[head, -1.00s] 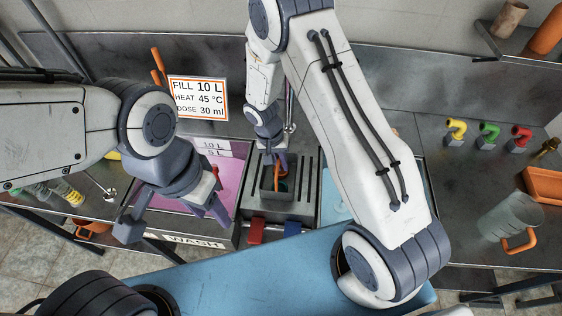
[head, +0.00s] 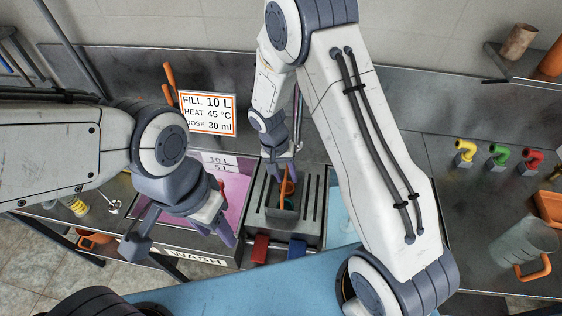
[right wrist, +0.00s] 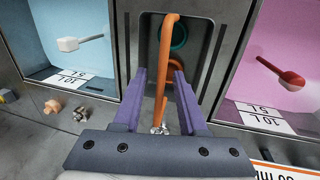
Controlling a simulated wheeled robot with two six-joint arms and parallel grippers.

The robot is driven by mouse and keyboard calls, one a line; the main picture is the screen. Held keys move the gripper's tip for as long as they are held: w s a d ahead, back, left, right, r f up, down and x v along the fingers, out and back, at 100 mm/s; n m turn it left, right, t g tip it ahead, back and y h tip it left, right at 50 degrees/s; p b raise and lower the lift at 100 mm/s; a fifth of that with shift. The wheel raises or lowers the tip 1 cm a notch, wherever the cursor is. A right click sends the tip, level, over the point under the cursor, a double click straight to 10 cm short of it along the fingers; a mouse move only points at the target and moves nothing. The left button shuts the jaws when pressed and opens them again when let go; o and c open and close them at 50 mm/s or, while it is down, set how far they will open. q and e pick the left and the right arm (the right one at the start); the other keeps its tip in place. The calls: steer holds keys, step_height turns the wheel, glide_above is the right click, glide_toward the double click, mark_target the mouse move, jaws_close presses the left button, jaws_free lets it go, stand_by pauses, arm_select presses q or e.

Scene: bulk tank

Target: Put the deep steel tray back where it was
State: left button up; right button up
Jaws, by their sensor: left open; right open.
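The deep steel tray appears to be the dark grey box (head: 282,212) standing on the ribbed steel panel between the pink and blue basins. An orange-handled tool (head: 283,185) and something green are inside it. My right gripper (head: 284,168) is open just above and behind the tray. In the right wrist view the open purple fingers (right wrist: 158,95) are on either side of the orange handle (right wrist: 165,70), with no grip on it visible. The tray's dark inside (right wrist: 180,55) shows beyond them. My left gripper (head: 185,235) is open and empty at the front of the pink basin.
The pink basin (head: 234,187) is left of the tray and the blue basin (head: 342,215) right. Red (head: 259,249) and blue blocks (head: 297,249) sit on the front edge. A clear jug (head: 520,245) and coloured taps (head: 465,150) stand right.

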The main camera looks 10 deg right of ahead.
steer(key=s+b+v, duration=0.1)
steer(key=b+v, duration=0.1)
steer(key=v, duration=0.7)
steer(key=s+a+r+n+y, duration=0.1)
steer(key=s+a+r+n, duration=0.1)
steer(key=s, duration=0.5)
steer(key=s+a+r+n+y, duration=0.1)
steer(key=s+a+r+n, duration=0.1)
steer(key=s+r+n, duration=0.2)
steer(key=s+a+r+n+t+y, duration=0.1)
steer(key=s+a+r+n, duration=0.1)
steer(key=s+n, duration=0.4)
steer(key=s+r, duration=0.1)
steer(key=s, duration=0.4)
steer(key=shift+a+r, duration=0.3)
steer(key=shift+s+f, duration=0.1)
steer(key=shift+f, duration=0.05)
step_height(320, 180, down, 4)
steer(key=b, duration=0.4)
